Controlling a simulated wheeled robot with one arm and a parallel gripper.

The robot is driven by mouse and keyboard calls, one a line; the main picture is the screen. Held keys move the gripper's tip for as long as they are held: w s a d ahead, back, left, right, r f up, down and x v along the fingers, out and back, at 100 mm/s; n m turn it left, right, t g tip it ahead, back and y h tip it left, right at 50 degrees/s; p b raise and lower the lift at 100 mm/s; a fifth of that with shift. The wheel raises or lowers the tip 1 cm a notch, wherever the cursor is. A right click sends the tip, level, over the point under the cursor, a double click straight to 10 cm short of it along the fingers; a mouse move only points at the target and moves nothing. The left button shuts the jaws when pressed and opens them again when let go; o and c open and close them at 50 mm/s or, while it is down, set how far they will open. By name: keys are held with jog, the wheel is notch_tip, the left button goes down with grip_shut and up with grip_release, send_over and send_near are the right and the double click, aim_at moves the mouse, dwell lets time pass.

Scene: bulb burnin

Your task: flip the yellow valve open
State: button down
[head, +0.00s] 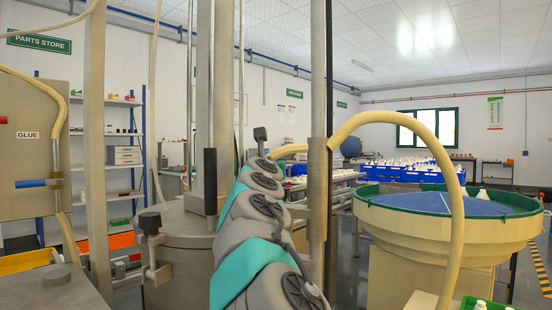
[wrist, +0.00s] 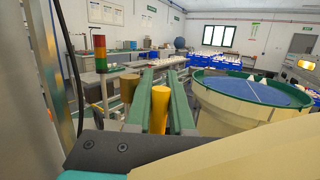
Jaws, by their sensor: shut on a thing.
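The yellow valve's handle (wrist: 158,108) shows in the wrist view as a bright yellow upright cylinder just beyond the dark plate of my gripper (wrist: 150,132). My gripper is shut on it, though the fingertips and the contact are largely hidden. The valve's body and its pipe cannot be made out.
A cream round bowl with a green rim (head: 450,215) stands at right. A beige post (head: 318,200) and a steel tank (head: 190,250) stand close to my arm. A red, amber and green signal lamp (wrist: 100,53) stands at left. Blue crates (head: 410,172) are at the back.

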jog(key=shift+s+a+n+t, duration=0.1)
jog(key=shift+s+n+t, duration=0.05)
jog(key=shift+n+t, duration=0.15)
jog(key=c, duration=0.8)
grip_release()
jog(key=shift+s, duration=0.1)
jog(key=shift+b+v, duration=0.35)
jog(key=shift+v, duration=3.5)
jog(key=shift+r, duration=0.1)
